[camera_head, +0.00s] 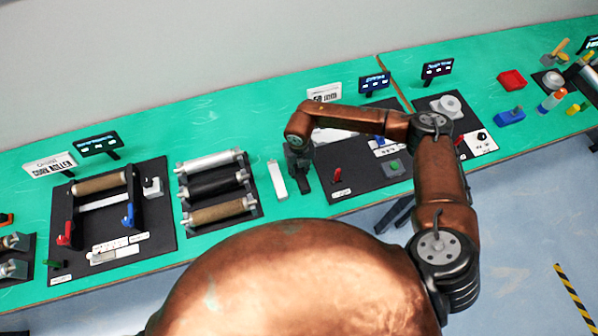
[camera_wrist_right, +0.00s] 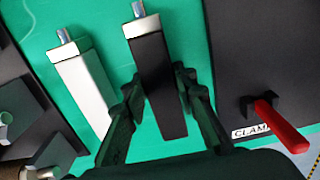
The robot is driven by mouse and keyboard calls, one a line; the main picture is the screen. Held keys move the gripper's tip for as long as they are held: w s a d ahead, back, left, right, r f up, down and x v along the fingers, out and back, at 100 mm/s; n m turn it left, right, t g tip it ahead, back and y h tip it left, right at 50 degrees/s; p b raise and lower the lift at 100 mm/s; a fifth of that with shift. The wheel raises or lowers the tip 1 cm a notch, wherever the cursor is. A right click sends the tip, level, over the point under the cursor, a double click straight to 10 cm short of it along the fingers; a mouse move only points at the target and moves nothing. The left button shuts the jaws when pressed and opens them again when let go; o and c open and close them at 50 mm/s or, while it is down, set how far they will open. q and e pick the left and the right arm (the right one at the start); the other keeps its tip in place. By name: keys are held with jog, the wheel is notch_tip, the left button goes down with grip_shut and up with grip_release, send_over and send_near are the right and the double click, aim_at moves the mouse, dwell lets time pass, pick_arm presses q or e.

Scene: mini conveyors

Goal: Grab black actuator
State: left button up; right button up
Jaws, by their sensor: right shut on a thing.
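The black actuator (camera_wrist_right: 158,88) is a dark block with a pale cap and a short metal rod at its far end. In the right wrist view it lies between the fingers of my right gripper (camera_wrist_right: 158,100), which is shut on it. In the head view my right gripper (camera_head: 302,172) reaches down at the table beside the white actuator, and the black actuator (camera_head: 305,187) shows only partly below it. The white actuator (camera_wrist_right: 82,90) lies just left of the black one; it also shows in the head view (camera_head: 277,180). My left gripper is not in view.
A black board with rollers (camera_head: 217,188) lies left of the actuators. A black board with a red clamp handle (camera_wrist_right: 280,125) lies close on the right. Another roller board (camera_head: 160,240) stands farther left. The green table (camera_head: 240,120) is mostly clear behind.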

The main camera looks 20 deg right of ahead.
grip_shut()
jog(key=shift+w+r, duration=0.1)
